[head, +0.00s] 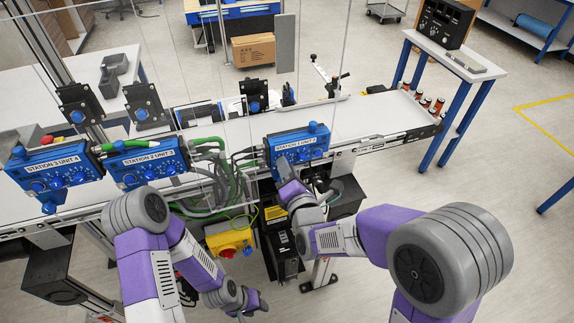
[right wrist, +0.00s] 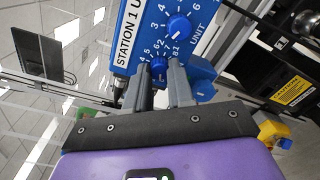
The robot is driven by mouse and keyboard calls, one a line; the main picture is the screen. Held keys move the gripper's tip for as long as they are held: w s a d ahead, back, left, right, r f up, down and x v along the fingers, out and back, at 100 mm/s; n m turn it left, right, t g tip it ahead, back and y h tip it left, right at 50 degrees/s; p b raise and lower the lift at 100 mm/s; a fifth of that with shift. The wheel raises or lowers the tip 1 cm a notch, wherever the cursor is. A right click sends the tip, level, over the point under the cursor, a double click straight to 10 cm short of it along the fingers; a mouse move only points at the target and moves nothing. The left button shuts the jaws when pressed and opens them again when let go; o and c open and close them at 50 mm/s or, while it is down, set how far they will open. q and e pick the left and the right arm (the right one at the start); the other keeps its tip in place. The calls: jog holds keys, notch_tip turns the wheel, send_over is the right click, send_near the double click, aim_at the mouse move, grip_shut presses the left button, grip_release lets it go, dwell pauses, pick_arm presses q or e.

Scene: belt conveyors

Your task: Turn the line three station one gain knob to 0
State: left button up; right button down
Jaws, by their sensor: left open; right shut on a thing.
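The blue station 1 unit (head: 298,144) hangs at the front edge of the conveyor, right of the other station units. In the right wrist view the same unit (right wrist: 205,62) shows tilted, with a large blue dial (right wrist: 179,28) and a small blue knob (right wrist: 159,66). My right gripper (right wrist: 163,78) is shut on the small knob, a finger on each side. The knob's name and exact pointer setting are not readable. In the head view my right gripper (head: 288,180) is just below the unit, its fingertips hard to see. My left gripper (head: 246,303) is open and low, away from the units.
A yellow box with a red button (head: 229,240) and cables (head: 210,185) are below the conveyor. A white belt (head: 375,115) runs right. Open floor lies at the right.

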jog(key=shift+r+n+p, duration=0.1)
jog(key=shift+n+p, duration=0.2)
jog(key=shift+n, duration=0.5)
jog(key=c, duration=1)
grip_release()
